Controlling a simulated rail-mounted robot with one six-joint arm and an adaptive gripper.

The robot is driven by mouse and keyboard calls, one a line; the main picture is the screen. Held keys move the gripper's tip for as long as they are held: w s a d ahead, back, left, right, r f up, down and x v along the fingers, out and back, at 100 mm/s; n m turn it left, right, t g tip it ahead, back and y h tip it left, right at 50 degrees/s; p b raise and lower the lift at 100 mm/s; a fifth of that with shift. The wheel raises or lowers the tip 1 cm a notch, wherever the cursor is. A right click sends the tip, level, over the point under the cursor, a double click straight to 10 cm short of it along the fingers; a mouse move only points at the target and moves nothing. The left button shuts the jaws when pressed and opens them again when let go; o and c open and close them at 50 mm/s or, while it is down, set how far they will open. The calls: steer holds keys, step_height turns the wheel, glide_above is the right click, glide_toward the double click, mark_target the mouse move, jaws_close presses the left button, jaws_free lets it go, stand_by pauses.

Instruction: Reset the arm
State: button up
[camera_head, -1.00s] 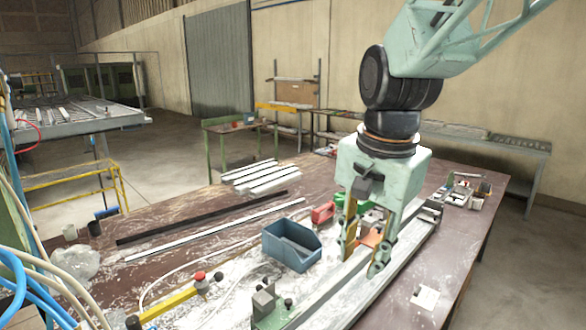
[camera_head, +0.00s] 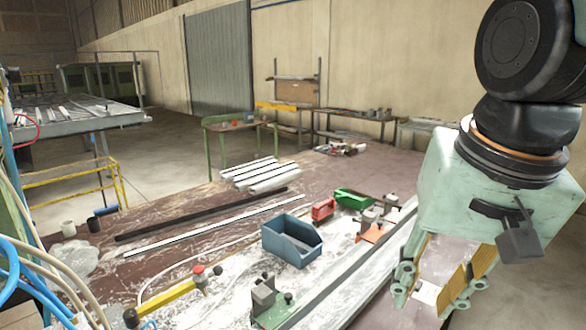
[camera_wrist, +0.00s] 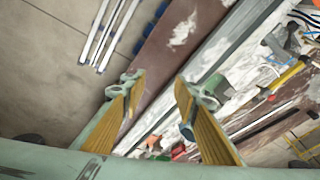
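My gripper (camera_head: 440,290) hangs at the right of the head view, above the right front part of the bench. Its fingers are spread apart with nothing between them. In the wrist view my gripper (camera_wrist: 158,108) also shows open and empty, with yellow finger pads. The clamp rail (camera_head: 362,267) runs along the bench to the left of my gripper. A clamp with an orange plate (camera_head: 373,233) sits on the rail, and a green-based clamp (camera_head: 268,303) stands at its near end.
A blue bin (camera_head: 291,241), a red bin (camera_head: 323,210) and a green bin (camera_head: 353,199) stand on the bench (camera_head: 190,205). A black bar (camera_head: 200,216), a white bar (camera_head: 215,227) and stacked profiles (camera_head: 258,175) lie further left.

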steer(key=s+d+f+n+b, duration=0.1)
steer(key=s+d+f+n, duration=0.1)
steer(key=s, duration=0.7)
steer(key=shift+s+n+t, duration=0.15)
steer(key=shift+n+t, duration=0.25)
steer(key=shift+n, duration=0.3)
steer(key=shift+r, duration=0.15)
stand_by(0.7)
steer(key=shift+r, duration=0.15)
stand_by(0.7)
